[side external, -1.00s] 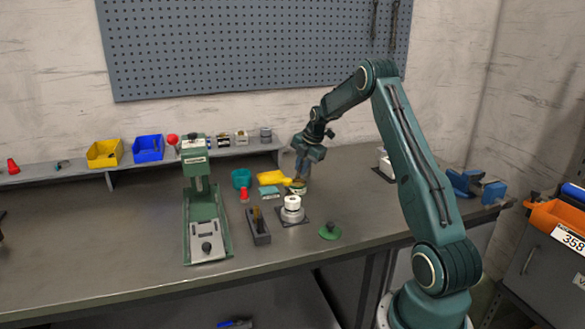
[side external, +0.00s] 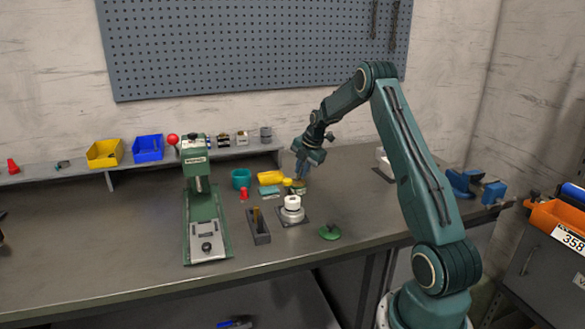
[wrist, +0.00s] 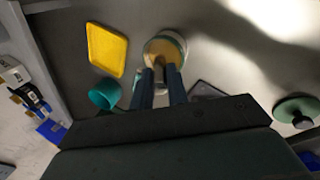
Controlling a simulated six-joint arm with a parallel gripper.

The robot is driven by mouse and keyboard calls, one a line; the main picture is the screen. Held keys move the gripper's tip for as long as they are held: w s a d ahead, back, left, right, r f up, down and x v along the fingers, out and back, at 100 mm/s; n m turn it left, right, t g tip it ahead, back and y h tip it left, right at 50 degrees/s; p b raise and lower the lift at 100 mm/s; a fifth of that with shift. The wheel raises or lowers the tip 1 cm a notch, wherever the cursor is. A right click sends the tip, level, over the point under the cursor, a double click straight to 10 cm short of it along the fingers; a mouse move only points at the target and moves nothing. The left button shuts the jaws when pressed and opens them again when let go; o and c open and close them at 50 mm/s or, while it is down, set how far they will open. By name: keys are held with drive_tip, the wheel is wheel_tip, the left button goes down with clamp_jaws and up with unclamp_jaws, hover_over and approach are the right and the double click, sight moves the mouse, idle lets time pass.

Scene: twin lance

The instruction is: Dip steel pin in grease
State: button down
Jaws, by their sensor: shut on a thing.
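The grease tin (side external: 299,191) is a small round tin near the middle of the bench, partly hidden behind my gripper in the side view. In the wrist view the tin (wrist: 166,42) shows a tan-yellow fill inside a pale rim. My gripper (side external: 300,178) points down at the tin. In the wrist view its two blue fingers (wrist: 161,76) lie close together across the tin's near edge. They are shut on a thin object, taken as the steel pin, which is mostly hidden between them. Whether its tip touches the grease cannot be told.
A yellow item (side external: 270,177) and a teal cup (side external: 241,179) stand left of the tin. A white-topped round fixture (side external: 292,208), a dark block (side external: 258,228) and a green knobbed disc (side external: 330,232) stand nearer the front. A green press (side external: 205,215) stands left.

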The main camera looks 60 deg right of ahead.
drive_tip(key=shift+f, duration=0.6)
idle(1.3)
drive_tip(key=shift+r, duration=3.55)
drive_tip(key=w+a+m+h, duration=0.1)
drive_tip(key=w+a+m, duration=0.3)
drive_tip(key=a, duration=0.7)
drive_tip(key=s+a+r+m+g+h, duration=0.1)
drive_tip(key=a+m, duration=0.3)
drive_tip(key=a, duration=1.1)
drive_tip(key=s+a+r+m+g, duration=0.1)
drive_tip(key=a+m, duration=0.3)
drive_tip(key=a, duration=1.1)
drive_tip(key=shift+a+r+g+h, duration=0.15)
drive_tip(key=shift+r+g+h, duration=0.25)
drive_tip(key=shift+r+g, duration=0.1)
drive_tip(key=shift+f, duration=0.15)
